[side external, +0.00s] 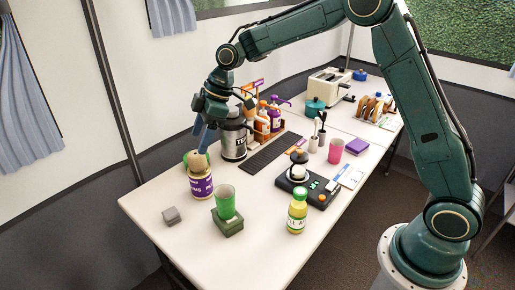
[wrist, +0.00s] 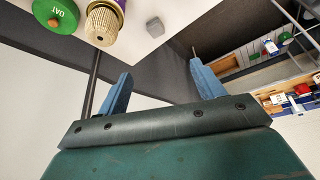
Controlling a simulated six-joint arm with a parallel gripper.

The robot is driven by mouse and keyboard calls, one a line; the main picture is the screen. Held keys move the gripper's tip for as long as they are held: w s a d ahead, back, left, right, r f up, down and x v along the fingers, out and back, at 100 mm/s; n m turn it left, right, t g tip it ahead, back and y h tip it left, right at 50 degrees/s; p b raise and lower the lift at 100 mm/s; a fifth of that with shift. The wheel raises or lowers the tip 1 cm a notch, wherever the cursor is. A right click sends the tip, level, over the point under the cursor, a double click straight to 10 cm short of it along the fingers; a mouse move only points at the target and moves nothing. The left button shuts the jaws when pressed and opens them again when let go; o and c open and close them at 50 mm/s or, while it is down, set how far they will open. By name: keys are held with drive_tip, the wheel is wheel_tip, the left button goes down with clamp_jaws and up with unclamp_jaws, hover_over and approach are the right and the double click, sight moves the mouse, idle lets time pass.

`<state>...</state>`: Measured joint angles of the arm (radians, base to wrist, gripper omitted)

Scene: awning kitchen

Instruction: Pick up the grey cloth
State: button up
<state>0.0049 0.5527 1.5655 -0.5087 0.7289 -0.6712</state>
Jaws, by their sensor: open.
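The grey cloth (side external: 172,215) is a small folded grey block lying on the white table near its left front corner. In the wrist view the cloth (wrist: 155,27) shows near the top, beyond the gap between my fingers. My gripper (side external: 202,134) is raised over the table, farther back than the cloth and well apart from it. In the wrist view its two blue fingers (wrist: 160,74) are spread with nothing between them.
A purple jar (side external: 201,185) with a tan top stands close under my gripper. A green tumbler (side external: 225,203) on a dark green block is right of the cloth. A steel canister (side external: 233,140) stands behind. The white table (side external: 150,204) is clear around the cloth.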

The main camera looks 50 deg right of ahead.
sight(170, 212)
drive_tip(key=w+a+f+n, duration=0.1)
drive_tip(key=w+f, duration=0.2)
drive_tip(key=f, duration=0.4)
drive_tip(key=w+a+f+n+g+y, duration=0.1)
drive_tip(key=w+a+f+n, duration=0.1)
drive_tip(key=f, duration=0.4)
drive_tip(key=shift+w+f+n, duration=0.3)
drive_tip(key=shift+w+f, duration=0.1)
drive_tip(key=shift+a+f, duration=0.1)
drive_tip(key=shift+a, duration=0.1)
drive_tip(key=shift+x, duration=4.15)
drive_tip(key=shift+s+a, duration=0.1)
drive_tip(key=shift+a, duration=0.05)
drive_tip(key=shift+x, duration=2.55)
drive_tip(key=shift+a, duration=0.1)
drive_tip(key=shift+c, duration=0.5)
drive_tip(key=c, duration=1)
